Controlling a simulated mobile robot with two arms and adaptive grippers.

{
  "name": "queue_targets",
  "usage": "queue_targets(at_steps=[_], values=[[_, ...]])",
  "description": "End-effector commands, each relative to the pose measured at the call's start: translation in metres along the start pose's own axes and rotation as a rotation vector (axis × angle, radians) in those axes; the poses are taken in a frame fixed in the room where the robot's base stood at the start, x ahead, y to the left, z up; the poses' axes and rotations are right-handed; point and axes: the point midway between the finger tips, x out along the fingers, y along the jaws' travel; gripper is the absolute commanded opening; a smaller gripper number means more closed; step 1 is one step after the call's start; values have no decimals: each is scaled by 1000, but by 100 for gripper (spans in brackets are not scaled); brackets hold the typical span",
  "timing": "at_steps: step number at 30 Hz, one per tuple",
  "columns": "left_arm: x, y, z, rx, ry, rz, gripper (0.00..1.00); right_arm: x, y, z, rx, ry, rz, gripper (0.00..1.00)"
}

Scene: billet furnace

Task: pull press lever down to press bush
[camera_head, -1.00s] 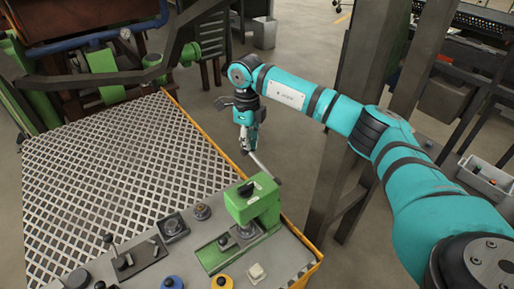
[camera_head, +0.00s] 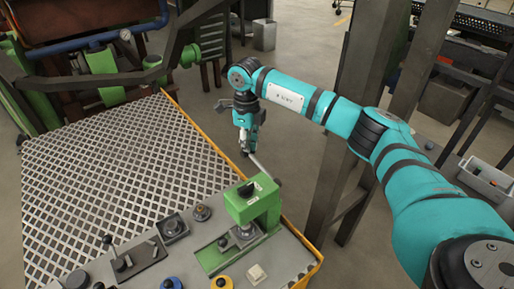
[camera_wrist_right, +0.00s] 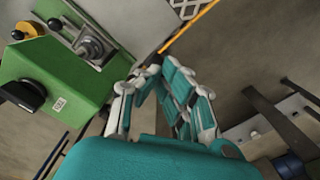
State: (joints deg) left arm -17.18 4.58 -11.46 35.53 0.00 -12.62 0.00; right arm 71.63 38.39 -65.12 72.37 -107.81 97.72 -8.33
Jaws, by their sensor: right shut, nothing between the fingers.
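The small green press (camera_head: 250,203) stands on the control panel's right end; its side also fills the left of the right wrist view (camera_wrist_right: 60,80). The press lever (camera_head: 263,167), a thin grey rod, slants up from its far right side. A grey metal part that may be the bush (camera_head: 244,232) sits under the press head; it also shows in the wrist view (camera_wrist_right: 93,46). My right gripper (camera_head: 246,150) is shut and empty, pointing down at the lever's upper end. Whether they touch is not clear. In the wrist view the fingers (camera_wrist_right: 154,75) are together. My left gripper is out of view.
Several knobs and buttons, including a small black-handled joystick (camera_head: 112,250), sit on the panel near the press. A patterned metal grating (camera_head: 115,170) covers the bench behind it. A dark steel post (camera_head: 350,120) stands right of the bench, behind my right arm.

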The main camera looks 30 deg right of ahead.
Motion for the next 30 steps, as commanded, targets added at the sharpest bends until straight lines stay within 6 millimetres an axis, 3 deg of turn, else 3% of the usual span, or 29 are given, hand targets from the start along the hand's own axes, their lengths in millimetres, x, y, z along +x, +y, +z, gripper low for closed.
queue_targets(at_steps=[30], values=[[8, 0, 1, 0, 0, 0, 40, 15, 0, -1, 0, 8, 3, 0]])
